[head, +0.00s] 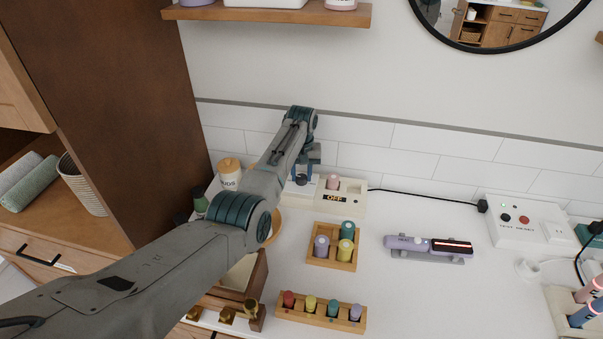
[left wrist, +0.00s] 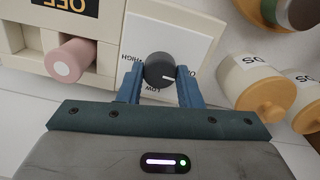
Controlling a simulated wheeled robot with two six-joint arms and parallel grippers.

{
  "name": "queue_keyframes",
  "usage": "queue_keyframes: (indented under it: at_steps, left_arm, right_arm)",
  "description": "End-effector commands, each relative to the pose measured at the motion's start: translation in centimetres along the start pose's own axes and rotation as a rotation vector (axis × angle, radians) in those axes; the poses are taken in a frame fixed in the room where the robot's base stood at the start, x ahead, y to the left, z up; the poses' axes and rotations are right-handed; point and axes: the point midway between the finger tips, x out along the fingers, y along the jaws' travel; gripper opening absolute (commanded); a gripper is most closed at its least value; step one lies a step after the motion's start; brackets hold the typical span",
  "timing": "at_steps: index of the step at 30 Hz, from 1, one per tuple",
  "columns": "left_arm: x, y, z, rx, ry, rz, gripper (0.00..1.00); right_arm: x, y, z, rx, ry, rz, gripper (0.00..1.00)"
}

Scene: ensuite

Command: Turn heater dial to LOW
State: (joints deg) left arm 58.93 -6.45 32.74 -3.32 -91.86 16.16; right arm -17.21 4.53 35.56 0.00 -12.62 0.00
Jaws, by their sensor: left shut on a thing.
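The wax heater (head: 350,205) is a cream box against the tiled wall, and its display (head: 335,198) reads OFF. A pink cartridge (head: 333,182) sits in its slot, and it also shows in the left wrist view (left wrist: 72,62). The dark round heater dial (left wrist: 159,68) is on a white panel marked HIGH and LOW, upside down in the left wrist view. My left gripper (left wrist: 160,80) is shut on the dial, one blue finger on each side. In the head view, my left gripper (head: 306,173) reaches down at the heater's left end. My right gripper is not in view.
Jars (head: 229,170) stand left of the heater, close to my left arm. Wooden racks of colored cartridges (head: 346,266) and a purple device (head: 428,246) are in front. A black cable (head: 425,194) runs right to an outlet box (head: 525,225).

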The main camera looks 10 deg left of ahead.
Motion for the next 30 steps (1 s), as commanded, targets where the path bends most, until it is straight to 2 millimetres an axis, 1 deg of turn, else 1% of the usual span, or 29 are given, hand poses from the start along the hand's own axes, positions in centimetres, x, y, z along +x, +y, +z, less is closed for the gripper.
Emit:
queue_keyframes:
  at_steps: [8, 18, 30]
  left_arm:
    - [-0.3, 0.0, -0.1, 0.168, 0.000, 0.000, 0.09]
    - [-0.4, 0.0, -0.1, 0.486, 0.002, 0.000, 0.09]
    - [-0.3, 0.0, -0.1, 0.866, 0.004, -0.001, 0.09]
  right_arm:
    - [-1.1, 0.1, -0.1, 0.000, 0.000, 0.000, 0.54]
    - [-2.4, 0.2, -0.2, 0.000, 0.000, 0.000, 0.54]
    - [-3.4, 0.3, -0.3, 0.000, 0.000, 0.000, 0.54]
